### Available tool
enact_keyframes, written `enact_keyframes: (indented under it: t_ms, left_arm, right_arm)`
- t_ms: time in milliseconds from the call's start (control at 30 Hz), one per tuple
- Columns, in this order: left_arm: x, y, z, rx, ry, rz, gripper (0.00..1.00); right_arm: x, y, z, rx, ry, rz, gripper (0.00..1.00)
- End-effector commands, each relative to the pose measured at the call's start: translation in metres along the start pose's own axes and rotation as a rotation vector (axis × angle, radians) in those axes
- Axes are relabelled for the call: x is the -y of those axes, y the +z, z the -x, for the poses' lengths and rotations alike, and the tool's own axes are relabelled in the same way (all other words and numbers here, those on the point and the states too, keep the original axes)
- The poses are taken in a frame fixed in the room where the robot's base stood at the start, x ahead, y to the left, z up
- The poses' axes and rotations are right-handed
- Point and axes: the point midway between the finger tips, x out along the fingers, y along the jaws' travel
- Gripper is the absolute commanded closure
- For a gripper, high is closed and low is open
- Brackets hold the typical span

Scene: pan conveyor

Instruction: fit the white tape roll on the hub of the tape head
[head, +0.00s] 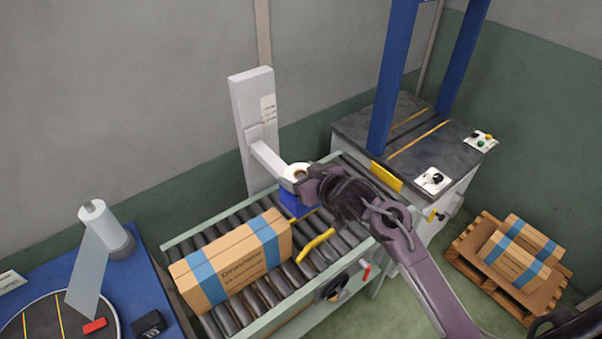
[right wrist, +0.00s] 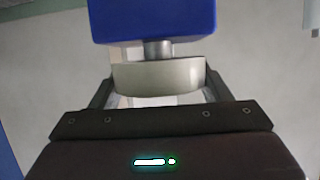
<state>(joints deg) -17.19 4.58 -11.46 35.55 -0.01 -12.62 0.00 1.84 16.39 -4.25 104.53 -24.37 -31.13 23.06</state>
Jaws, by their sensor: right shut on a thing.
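The white tape roll (head: 297,170) is at the blue tape head (head: 297,204), at the end of the pale arm over the conveyor. My right gripper (head: 306,178) is shut on the roll. In the right wrist view the roll (right wrist: 158,77) sits between my two fingers, seen edge-on. The grey hub (right wrist: 158,49) shows as a short post between the blue tape head (right wrist: 152,20) and the roll, in line with the roll's middle. I cannot tell how far the hub goes into the roll. A gap remains between roll and blue body. My left gripper is not in view.
A taped carton (head: 235,262) lies on the roller conveyor (head: 305,275) left of my right arm. A grey post (head: 256,125) carries the tape head. A blue-framed machine (head: 405,130) stands behind right. A loaded pallet (head: 500,270) is at right, a blue wrapping table (head: 150,290) at left.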

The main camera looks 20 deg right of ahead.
Motion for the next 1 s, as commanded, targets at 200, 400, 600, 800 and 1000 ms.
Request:
enact_keyframes:
  t_ms: [200, 400, 600, 800, 1000]
  left_arm:
    - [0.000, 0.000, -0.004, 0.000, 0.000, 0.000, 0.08]
    - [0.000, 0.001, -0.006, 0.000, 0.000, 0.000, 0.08]
    - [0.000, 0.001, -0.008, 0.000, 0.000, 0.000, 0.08]
    - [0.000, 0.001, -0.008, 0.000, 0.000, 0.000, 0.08]
    - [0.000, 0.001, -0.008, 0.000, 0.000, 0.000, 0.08]
  right_arm:
    - [0.000, 0.006, -0.002, 0.000, 0.000, 0.000, 0.53]
    - [0.000, 0.010, -0.004, -0.001, -0.001, 0.000, 0.53]
    - [0.000, 0.013, -0.005, -0.001, -0.001, 0.000, 0.25]
    - [0.000, 0.013, -0.005, -0.001, -0.001, 0.000, 0.04]
    - [0.000, 0.013, -0.005, 0.000, 0.000, 0.000, 0.04]
